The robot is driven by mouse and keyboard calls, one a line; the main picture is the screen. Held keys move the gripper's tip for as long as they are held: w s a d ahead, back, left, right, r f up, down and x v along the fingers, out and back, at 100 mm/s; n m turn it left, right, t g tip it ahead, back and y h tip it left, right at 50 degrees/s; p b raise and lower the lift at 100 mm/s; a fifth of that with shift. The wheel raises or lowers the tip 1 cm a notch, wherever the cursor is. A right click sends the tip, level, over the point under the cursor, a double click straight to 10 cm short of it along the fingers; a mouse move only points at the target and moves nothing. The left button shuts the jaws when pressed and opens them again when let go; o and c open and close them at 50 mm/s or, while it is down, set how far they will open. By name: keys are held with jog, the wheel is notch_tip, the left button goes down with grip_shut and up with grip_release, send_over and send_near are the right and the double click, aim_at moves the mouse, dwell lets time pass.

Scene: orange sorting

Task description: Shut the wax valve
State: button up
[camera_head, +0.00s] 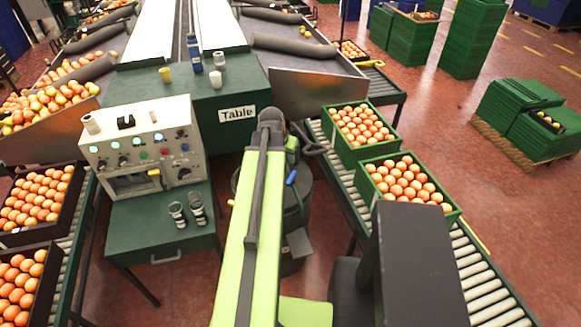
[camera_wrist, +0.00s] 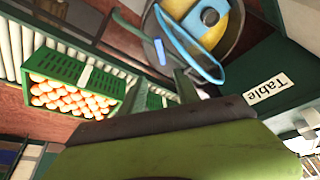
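A dark round tank (camera_head: 296,215) stands on the floor beside the green table, partly hidden by my arm. A small blue lever (camera_head: 291,177) shows on it; I cannot tell for sure that this is the wax valve, or whether it is open. In the wrist view the tank (camera_wrist: 238,40) is at the top, with a small blue piece (camera_wrist: 160,51), a light-blue loop (camera_wrist: 190,48) and a yellow part (camera_wrist: 202,22). My gripper (camera_wrist: 160,90) shows two greyish fingers apart, with nothing seen between them, below the tank. Its fingertips are hidden in the head view.
A green table (camera_head: 240,105) with a "Table" sign stands behind the tank. A control panel (camera_head: 140,145) with knobs is at left. Green crates of oranges (camera_head: 370,160) sit on a roller conveyor (camera_head: 478,270) at right.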

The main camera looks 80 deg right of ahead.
aim_at(292, 176)
jog(key=b+x, duration=0.8)
jog(key=x, duration=0.1)
jog(key=b+x, duration=0.8)
jog(key=shift+w+f, duration=0.15)
jog(key=shift+f, duration=0.25)
jog(key=shift+r, duration=0.1)
grip_shut()
